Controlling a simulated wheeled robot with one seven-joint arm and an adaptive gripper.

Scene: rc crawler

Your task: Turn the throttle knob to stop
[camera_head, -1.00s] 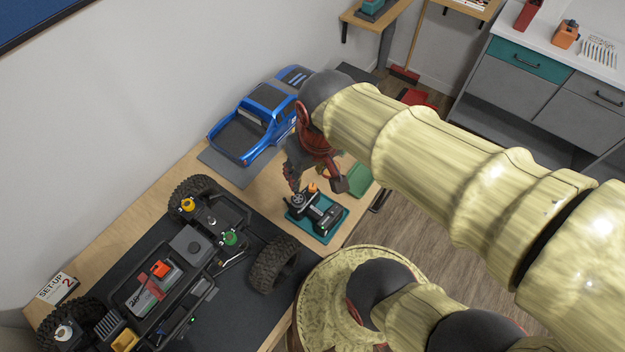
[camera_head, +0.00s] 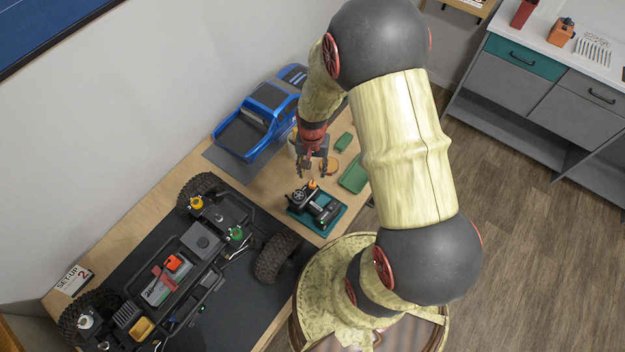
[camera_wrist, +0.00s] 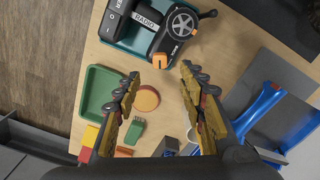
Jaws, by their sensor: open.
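The black radio transmitter (camera_head: 322,208) lies on a teal tray (camera_head: 340,222) on the wooden bench. It carries a spoked wheel and an orange knob (camera_head: 312,184), which I take to be the throttle knob. In the wrist view the radio (camera_wrist: 150,25) is at the top, with the orange knob (camera_wrist: 160,61) at its near end. My gripper (camera_head: 312,172) is open and empty, pointing down by the radio. In the wrist view my gripper (camera_wrist: 160,72) has its fingertips apart on either side of the knob in the picture. The gap in height and any pointer mark are unclear.
A green tray (camera_head: 354,178), orange disc (camera_wrist: 147,98) and small green block (camera_wrist: 134,132) lie near the radio. The blue truck body (camera_head: 258,118) stands behind-left. The crawler chassis (camera_head: 200,242) fills the dark mat (camera_head: 259,308) at lower left.

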